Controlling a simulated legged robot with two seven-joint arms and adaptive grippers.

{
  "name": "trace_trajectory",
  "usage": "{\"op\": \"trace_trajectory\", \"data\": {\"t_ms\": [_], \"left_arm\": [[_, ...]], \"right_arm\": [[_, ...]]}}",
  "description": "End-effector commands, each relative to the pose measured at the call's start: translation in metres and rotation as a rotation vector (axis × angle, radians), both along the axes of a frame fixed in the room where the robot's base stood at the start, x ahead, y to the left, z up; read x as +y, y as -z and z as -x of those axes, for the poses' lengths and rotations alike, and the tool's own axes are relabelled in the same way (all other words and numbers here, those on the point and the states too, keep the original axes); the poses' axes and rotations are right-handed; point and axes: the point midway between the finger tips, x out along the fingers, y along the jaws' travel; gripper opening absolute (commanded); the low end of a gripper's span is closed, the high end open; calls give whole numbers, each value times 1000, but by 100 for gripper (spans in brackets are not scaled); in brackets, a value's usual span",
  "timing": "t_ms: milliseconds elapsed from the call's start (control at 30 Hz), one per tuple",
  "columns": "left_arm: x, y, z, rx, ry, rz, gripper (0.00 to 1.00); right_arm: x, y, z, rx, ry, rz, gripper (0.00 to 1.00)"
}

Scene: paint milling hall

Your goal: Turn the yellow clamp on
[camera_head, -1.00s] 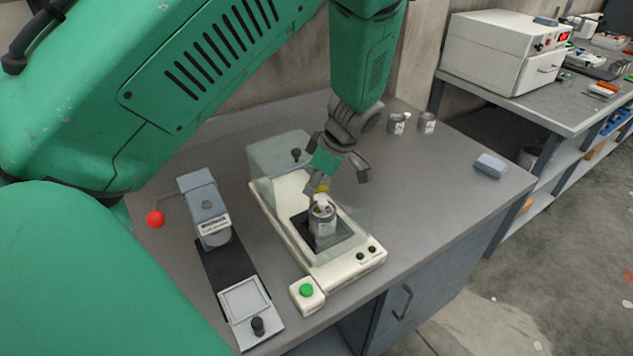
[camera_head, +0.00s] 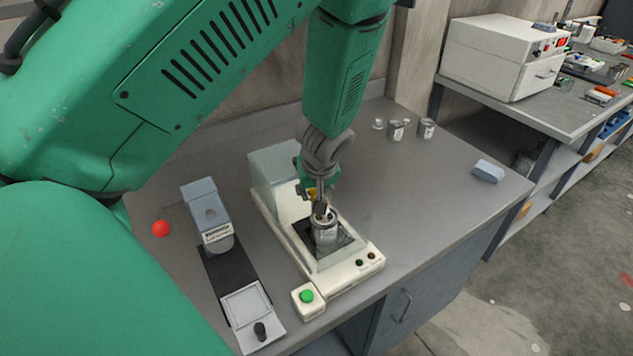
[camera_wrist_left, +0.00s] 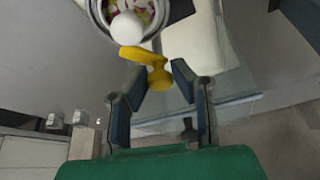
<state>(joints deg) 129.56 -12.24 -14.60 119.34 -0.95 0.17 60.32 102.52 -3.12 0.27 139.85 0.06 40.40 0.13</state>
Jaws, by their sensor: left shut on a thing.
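The yellow clamp (camera_wrist_left: 147,58) is a small lever with a round knob, beside the rim of an open can (camera_wrist_left: 98,12) in the left wrist view. In the head view only a small yellow part of the clamp (camera_head: 312,191) shows, by my fingers. My left gripper (camera_head: 320,205) reaches down from above over the machine, and its fingers (camera_wrist_left: 157,82) are shut on the clamp's knob end. The metal can (camera_head: 325,231) stands upright on the dark plate of the cream machine (camera_head: 345,270). My fingers partly hide the can's top. My right gripper is in neither view.

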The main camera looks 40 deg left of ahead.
Motion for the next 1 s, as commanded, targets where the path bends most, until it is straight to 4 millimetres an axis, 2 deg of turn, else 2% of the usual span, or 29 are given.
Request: {"op": "trace_trajectory", "data": {"t_ms": [500, 1000], "left_arm": [[3, -3, -2, -5, 394, -5, 0], [2, -3, -3, -4, 511, -8, 0]], "right_arm": [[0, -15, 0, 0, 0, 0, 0], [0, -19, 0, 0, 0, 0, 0]]}}
